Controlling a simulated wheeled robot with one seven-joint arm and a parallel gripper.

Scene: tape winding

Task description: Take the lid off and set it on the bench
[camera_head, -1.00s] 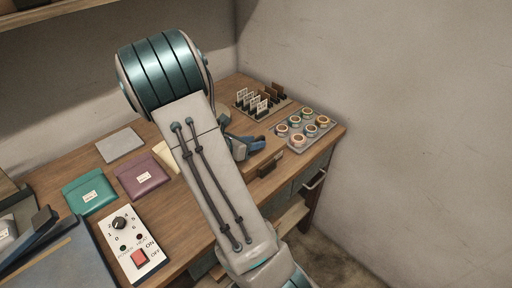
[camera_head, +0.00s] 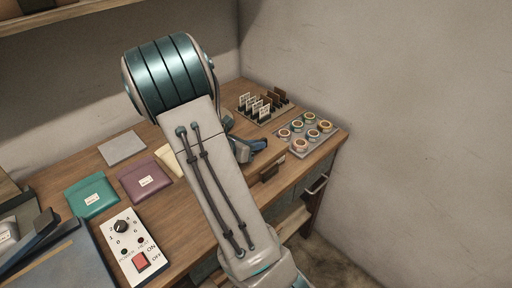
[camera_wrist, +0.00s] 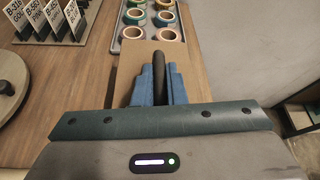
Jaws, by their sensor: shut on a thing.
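A flat tan panel (camera_wrist: 131,67), which looks like the lid, shows in the wrist view under and around my fingers. My gripper (camera_wrist: 160,85) has blue fingers shut on a dark upright handle in the middle of this panel. In the head view my gripper (camera_head: 254,146) is mostly behind my arm, over the right part of the bench (camera_head: 190,228). The near part of the panel is hidden by my gripper body. I cannot tell how high the panel is above the bench.
A tray of tape rolls (camera_head: 302,144) and a rack of label cards (camera_head: 262,108) stand at the back right. A round wooden piece with a dark knob (camera_wrist: 22,92) is left of my gripper. A switch box (camera_head: 126,238) and pouches (camera_head: 91,195) lie at left.

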